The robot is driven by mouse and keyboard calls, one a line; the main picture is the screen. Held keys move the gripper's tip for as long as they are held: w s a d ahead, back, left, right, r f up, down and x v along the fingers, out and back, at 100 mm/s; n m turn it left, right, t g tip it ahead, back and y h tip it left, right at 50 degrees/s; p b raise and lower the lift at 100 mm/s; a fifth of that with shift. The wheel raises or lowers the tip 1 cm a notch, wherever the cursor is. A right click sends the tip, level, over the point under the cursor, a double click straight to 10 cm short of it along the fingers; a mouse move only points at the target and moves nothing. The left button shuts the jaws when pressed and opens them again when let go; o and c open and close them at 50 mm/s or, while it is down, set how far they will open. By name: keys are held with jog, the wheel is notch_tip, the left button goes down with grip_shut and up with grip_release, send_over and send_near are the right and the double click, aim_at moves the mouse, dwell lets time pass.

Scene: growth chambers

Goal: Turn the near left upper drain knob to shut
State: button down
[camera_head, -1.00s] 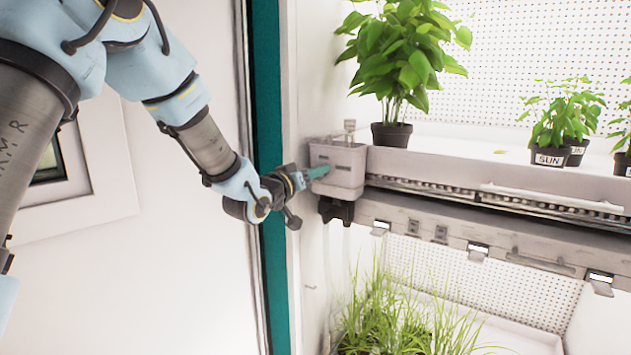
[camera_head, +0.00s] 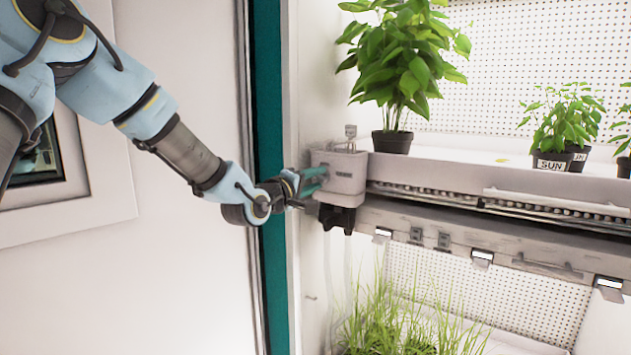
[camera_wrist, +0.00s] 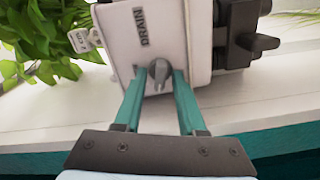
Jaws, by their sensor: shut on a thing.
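The drain box (camera_head: 340,172) is a pale grey housing at the left end of the upper shelf. In the wrist view the box (camera_wrist: 140,35) carries the word DRAIN, and a small grey drain knob (camera_wrist: 159,72) sticks out of its face. My gripper (camera_wrist: 160,78) has its two teal fingers shut on the knob, one on each side. In the head view my gripper (camera_head: 314,180) reaches the box's left face from the left, and the knob is hidden there. The knob's pointer direction is hard to read.
A potted leafy plant (camera_head: 392,142) stands on the upper shelf beside the box. A black fitting (camera_head: 337,218) hangs below the box. Smaller labelled pots (camera_head: 551,165) stand further right. Grass (camera_head: 400,325) grows on the lower level. A teal door edge (camera_head: 268,100) stands close to my arm.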

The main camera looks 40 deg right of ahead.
jog(key=shift+w+n, duration=0.1)
jog(key=shift+n, duration=1.4)
jog(key=c, duration=0.9)
grip_release()
jog(key=shift+a+f, duration=0.1)
jog(key=b+v, duration=0.2)
jog(key=v, duration=0.8)
jog(key=shift+a, duration=0.3)
jog(key=shift+a, duration=0.1)
